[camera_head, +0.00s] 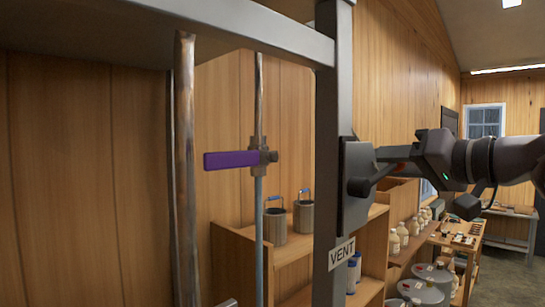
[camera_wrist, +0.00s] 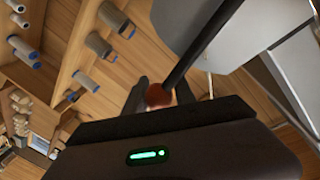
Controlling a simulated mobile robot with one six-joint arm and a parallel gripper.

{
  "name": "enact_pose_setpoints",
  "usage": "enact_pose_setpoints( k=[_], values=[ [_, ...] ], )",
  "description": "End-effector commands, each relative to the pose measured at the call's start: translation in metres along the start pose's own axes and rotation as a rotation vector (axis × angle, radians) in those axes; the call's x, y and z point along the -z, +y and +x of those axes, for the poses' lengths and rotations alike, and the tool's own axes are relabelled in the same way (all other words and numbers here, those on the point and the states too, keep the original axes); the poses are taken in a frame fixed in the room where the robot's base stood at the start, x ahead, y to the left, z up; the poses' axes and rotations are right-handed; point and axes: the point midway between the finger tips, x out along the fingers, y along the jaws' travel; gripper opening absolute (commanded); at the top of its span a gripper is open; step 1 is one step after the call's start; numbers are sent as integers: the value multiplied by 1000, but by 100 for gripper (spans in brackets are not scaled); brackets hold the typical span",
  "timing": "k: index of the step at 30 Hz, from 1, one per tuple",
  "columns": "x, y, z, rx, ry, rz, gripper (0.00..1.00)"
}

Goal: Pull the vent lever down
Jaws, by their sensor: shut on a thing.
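The vent lever (camera_head: 372,181) is a dark rod on a grey plate (camera_head: 354,215) fixed to a metal post. It slants up and to the right from its pivot. A "VENT" label (camera_head: 341,254) is below the plate. My gripper (camera_head: 395,158) comes in from the right and is shut on the lever's outer end. In the wrist view the lever (camera_wrist: 205,48) runs down from the upper right to a reddish-brown knob (camera_wrist: 158,95) between my fingers (camera_wrist: 160,93). The finger contact is partly hidden by the gripper body.
A purple-handled valve (camera_head: 232,160) is on a thin pipe left of the post. Metal buckets (camera_head: 275,226) stand on a wooden shelf (camera_head: 235,250) behind. Jugs (camera_head: 403,235) and lidded drums (camera_head: 433,273) are at the lower right. A grey beam (camera_head: 240,28) crosses above.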

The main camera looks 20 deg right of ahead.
Motion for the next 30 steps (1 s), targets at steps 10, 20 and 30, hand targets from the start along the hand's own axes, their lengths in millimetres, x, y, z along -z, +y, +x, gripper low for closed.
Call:
enact_pose_setpoints(
  k=[10,20,30],
  values=[
    [-39,28,4,-14,-64,319,0],
    [-73,39,5,-23,-116,583,0],
    [-93,40,4,-29,-147,741,0]
  ],
)
